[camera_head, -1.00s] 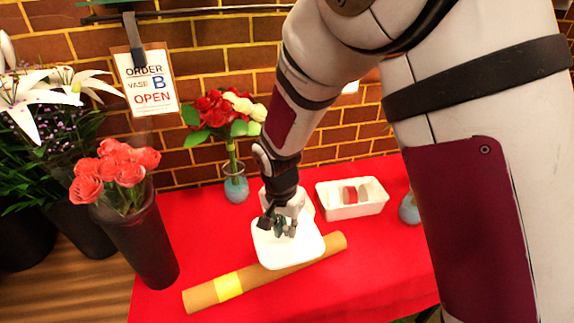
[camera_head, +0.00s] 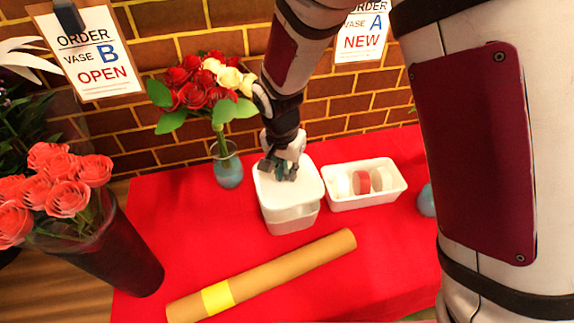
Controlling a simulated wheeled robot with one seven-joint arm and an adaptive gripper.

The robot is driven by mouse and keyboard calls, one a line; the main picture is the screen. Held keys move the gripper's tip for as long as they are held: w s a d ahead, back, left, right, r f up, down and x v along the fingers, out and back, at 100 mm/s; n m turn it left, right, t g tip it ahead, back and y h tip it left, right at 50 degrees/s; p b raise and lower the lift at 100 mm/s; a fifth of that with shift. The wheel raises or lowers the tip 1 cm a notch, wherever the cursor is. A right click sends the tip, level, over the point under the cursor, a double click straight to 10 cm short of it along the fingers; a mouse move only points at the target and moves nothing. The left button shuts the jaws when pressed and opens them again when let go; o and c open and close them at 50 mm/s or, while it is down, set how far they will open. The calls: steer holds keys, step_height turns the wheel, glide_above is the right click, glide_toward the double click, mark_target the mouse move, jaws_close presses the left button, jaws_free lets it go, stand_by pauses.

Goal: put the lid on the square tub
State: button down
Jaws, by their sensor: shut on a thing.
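The white square lid (camera_head: 303,183) is level over the white square tub (camera_head: 291,219) on the red table. The tub's front wall shows below the lid, and the lid hides the tub's opening. I cannot tell whether the lid sits fully down on the rim or is just above it. My gripper (camera_head: 282,174) points down at the lid's top and is shut on its middle; the fingers hide the part they hold.
A white tray (camera_head: 398,191) with rolls stands close right of the tub. A vase of red and cream flowers (camera_head: 229,168) is at its left. A brown paper roll (camera_head: 290,268) with a yellow band lies in front. Red table (camera_head: 190,240) is bare at left.

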mark_target(286, 180)
steer(key=shift+f+b, duration=1.3)
steer(key=shift+f, duration=1.4)
steer(key=shift+f+p, duration=0.15)
steer(key=shift+p, duration=0.25)
stand_by(0.8)
steer(key=c, duration=1)
jaws_free()
steer(key=shift+r+p, duration=2.15)
steer(key=shift+r, duration=1.4)
